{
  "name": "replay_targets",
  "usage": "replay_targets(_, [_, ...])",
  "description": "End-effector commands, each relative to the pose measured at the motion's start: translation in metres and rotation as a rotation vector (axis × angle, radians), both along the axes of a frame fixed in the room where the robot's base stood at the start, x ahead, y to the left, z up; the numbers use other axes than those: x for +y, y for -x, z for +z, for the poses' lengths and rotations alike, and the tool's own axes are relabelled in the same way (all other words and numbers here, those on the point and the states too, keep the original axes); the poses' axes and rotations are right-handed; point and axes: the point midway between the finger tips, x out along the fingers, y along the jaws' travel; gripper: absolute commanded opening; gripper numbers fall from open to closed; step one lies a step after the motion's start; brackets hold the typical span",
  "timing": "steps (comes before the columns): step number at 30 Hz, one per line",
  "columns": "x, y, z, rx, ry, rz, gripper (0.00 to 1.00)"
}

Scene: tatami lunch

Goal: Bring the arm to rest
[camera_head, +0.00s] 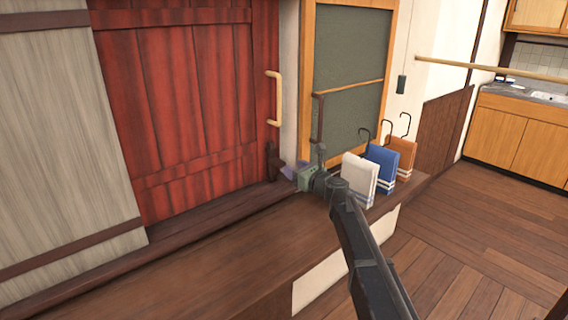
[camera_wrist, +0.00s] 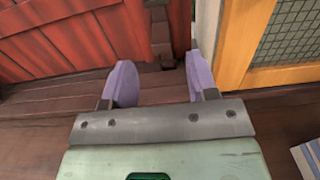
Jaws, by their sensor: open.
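My gripper (camera_wrist: 158,84) shows in the wrist view with its two purple fingers apart and nothing between them. In the head view my gripper (camera_head: 286,171) is above the wooden ledge, in front of the red door and near its right edge. My dark arm reaches up to it from the lower right and hides part of the ledge.
A red plank door (camera_head: 190,95) with a pale handle (camera_head: 275,97) stands behind. White (camera_head: 358,178), blue (camera_head: 381,166) and orange (camera_head: 400,155) cloth-like items with dark hooks stand close right of my gripper. The wooden ledge (camera_head: 190,265) is clear at left.

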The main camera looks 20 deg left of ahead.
Motion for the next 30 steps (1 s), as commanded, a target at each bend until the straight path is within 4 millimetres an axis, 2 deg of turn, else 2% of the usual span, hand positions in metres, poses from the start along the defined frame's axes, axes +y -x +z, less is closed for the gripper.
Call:
replay_targets(3, [-0.013, 0.008, 0.000, 0.000, 0.000, -0.001, 0.53])
replay_targets(14, [-0.014, 0.007, 0.000, 0.000, 0.000, 0.000, 0.53])
replay_targets(17, [-0.023, 0.015, -0.004, -0.042, 0.046, 0.010, 0.53])
replay_targets(20, [-0.061, 0.043, -0.021, -0.214, 0.251, 0.064, 0.53])
replay_targets(23, [-0.124, 0.091, -0.056, -0.476, 0.595, 0.198, 0.53])
replay_targets(24, [-0.153, 0.112, -0.073, -0.577, 0.745, 0.277, 0.53])
replay_targets(26, [-0.198, 0.145, -0.098, -0.708, 0.954, 0.415, 0.53])
replay_targets(27, [-0.227, 0.166, -0.113, -0.779, 1.079, 0.519, 0.53])
replay_targets(29, [-0.272, 0.200, -0.133, -0.861, 1.244, 0.690, 0.53])
replay_targets(30, [-0.303, 0.223, -0.144, -0.901, 1.338, 0.815, 0.53])
